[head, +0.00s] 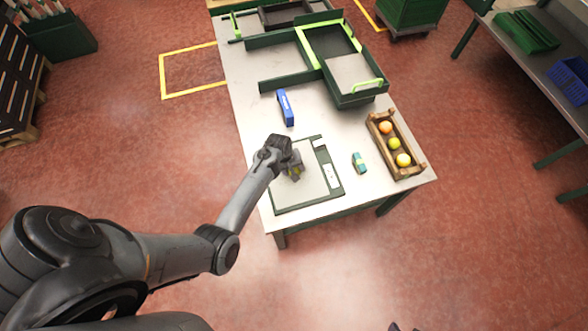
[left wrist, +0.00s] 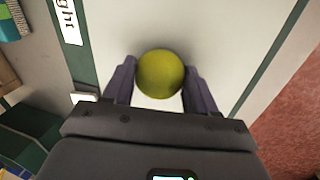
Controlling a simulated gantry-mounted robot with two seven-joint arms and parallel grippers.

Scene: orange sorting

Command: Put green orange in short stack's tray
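My left gripper (head: 293,172) is low over a pale panel with a green frame (head: 284,204) at the table's near end. In the left wrist view, its fingers (left wrist: 160,85) sit against both sides of a yellow-green orange (left wrist: 160,73). The fruit is close over or on the panel; I cannot tell which. In the head view the gripper mostly hides this fruit. A green tray with a lime handle (head: 372,98) stands farther back on the table. Another tray with lime edging (head: 236,25) is at the far end. I cannot tell which stack is short. My right gripper is not seen.
A wooden crate (head: 412,164) at the right holds an orange, a green and a yellow fruit. A small teal box (head: 359,162) stands between crate and panel. A blue stapler-like object (head: 286,107) lies behind the panel. Low green walls (head: 290,82) edge the tray area.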

